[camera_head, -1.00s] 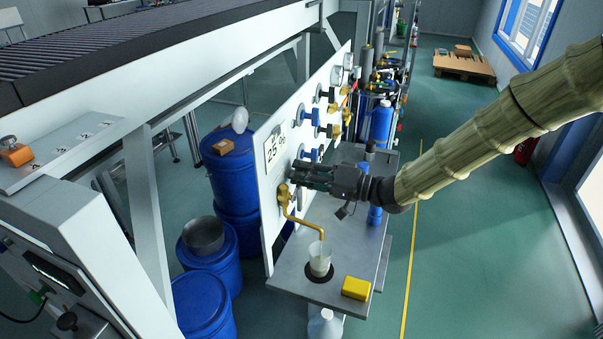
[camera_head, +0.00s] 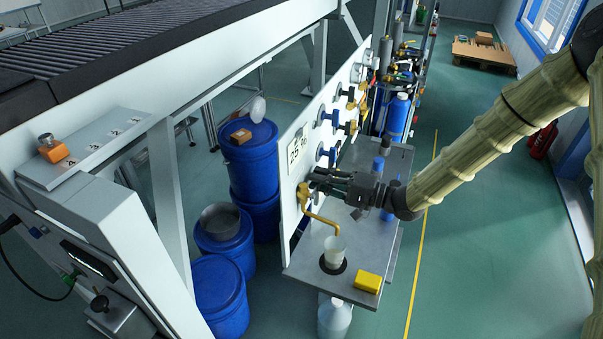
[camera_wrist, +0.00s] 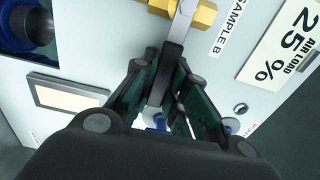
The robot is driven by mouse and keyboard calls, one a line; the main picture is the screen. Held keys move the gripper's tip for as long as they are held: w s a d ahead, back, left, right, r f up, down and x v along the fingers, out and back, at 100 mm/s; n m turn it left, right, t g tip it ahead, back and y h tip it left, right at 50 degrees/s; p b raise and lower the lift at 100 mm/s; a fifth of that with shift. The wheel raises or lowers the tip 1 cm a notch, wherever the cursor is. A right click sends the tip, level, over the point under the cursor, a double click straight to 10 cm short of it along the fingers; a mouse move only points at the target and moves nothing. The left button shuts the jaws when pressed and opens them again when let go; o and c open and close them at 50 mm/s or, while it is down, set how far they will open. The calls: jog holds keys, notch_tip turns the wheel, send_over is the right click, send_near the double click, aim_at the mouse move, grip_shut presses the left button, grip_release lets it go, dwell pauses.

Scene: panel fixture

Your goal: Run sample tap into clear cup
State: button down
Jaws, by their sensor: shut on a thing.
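The brass sample tap (camera_head: 318,217) comes out of the white panel (camera_head: 291,205), and its bent spout points down over the clear cup (camera_head: 334,249). The tap body also shows in the wrist view (camera_wrist: 203,14), beside a "SAMPLE B" label. The cup stands upright on a dark round pad on the grey shelf (camera_head: 305,264); its contents are too small to tell. My gripper (camera_head: 318,181) is at the panel just above the tap. In the wrist view its fingers (camera_wrist: 166,100) are shut on the tap's grey lever handle (camera_wrist: 175,50).
A yellow block (camera_head: 368,282) lies on the shelf right of the cup. Blue-handled valves (camera_head: 328,116) line the panel further back. Blue drums (camera_head: 219,295) stand left of the panel. Open floor lies to the right.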

jog(key=shift+f, duration=0.1)
jog(key=c, duration=1.4)
grip_release()
jog(key=shift+d, duration=0.1)
jog(key=v, duration=1.2)
jog(key=shift+d, duration=0.1)
